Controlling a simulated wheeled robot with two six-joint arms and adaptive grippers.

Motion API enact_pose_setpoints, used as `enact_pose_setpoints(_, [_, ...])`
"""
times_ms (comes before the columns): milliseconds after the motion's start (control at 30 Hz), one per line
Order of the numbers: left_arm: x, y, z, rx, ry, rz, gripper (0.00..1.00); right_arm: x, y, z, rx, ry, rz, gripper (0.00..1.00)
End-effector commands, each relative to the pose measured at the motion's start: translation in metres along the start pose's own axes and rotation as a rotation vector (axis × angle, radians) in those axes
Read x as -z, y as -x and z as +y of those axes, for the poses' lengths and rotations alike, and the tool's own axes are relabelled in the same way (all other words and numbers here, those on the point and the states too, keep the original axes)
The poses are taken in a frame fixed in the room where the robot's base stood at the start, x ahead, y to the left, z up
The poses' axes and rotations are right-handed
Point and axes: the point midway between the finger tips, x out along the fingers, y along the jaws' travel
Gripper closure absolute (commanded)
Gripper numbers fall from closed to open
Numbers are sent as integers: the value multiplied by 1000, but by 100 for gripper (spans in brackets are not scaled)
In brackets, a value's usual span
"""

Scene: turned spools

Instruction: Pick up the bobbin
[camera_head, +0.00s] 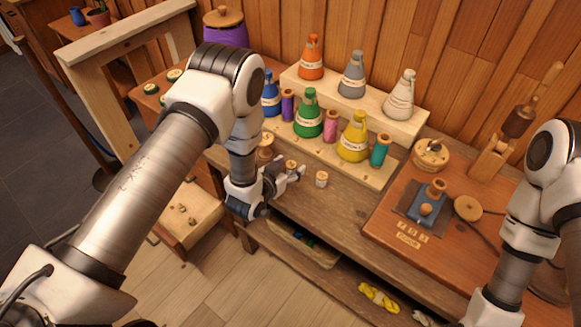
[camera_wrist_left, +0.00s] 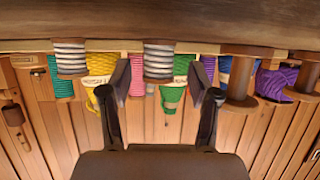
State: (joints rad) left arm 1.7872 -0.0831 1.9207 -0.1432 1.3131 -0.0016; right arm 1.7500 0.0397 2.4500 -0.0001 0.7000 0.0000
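A small bobbin wound with pale and grey thread (camera_wrist_left: 158,62) stands between the fingertips of my left gripper in the left wrist view, with space on both sides. Its light wooden top shows in the head view (camera_head: 291,164), partly hidden by the gripper. My left gripper (camera_head: 284,178) is low over the front of the bench, its fingers open; the fingers also show in the wrist view (camera_wrist_left: 158,82). A similar bobbin (camera_head: 321,179) stands just to the right, also in the wrist view (camera_wrist_left: 70,58). A bare wooden spool (camera_head: 266,146) stands to the left. My right gripper is outside the view.
Behind, a stepped wooden rack (camera_head: 374,180) holds coloured thread cones and spools. A winding device (camera_head: 427,205) sits on a board to the right. A shelf below holds yellow skeins (camera_head: 378,297). The bench front between bobbins and board is clear.

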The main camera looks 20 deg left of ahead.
Motion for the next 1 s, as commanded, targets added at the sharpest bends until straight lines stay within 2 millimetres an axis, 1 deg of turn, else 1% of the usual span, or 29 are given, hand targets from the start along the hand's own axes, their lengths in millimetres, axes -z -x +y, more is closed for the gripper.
enact_pose_setpoints(33, [0,0,0,0,0,0,56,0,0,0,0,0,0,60])
enact_pose_setpoints(67, [0,0,0,0,0,0,66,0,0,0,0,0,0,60])
enact_pose_setpoints(100, [0,0,0,0,0,0,81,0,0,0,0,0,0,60])
enact_pose_setpoints(133, [0,0,0,0,0,0,88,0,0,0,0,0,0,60])
enact_pose_setpoints(533, [2,1,0,0,0,1,88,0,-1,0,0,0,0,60])
enact_pose_setpoints(667, [8,3,0,0,0,1,88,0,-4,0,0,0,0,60])
enact_pose_setpoints(733, [15,6,0,0,0,3,88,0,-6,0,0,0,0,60])
enact_pose_setpoints(867, [31,12,0,0,-1,3,88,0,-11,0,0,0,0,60])
enact_pose_setpoints(967, [24,29,-5,1,2,-4,88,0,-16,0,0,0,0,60])
enact_pose_setpoints(1000, [22,38,-7,2,3,-3,88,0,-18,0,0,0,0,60])
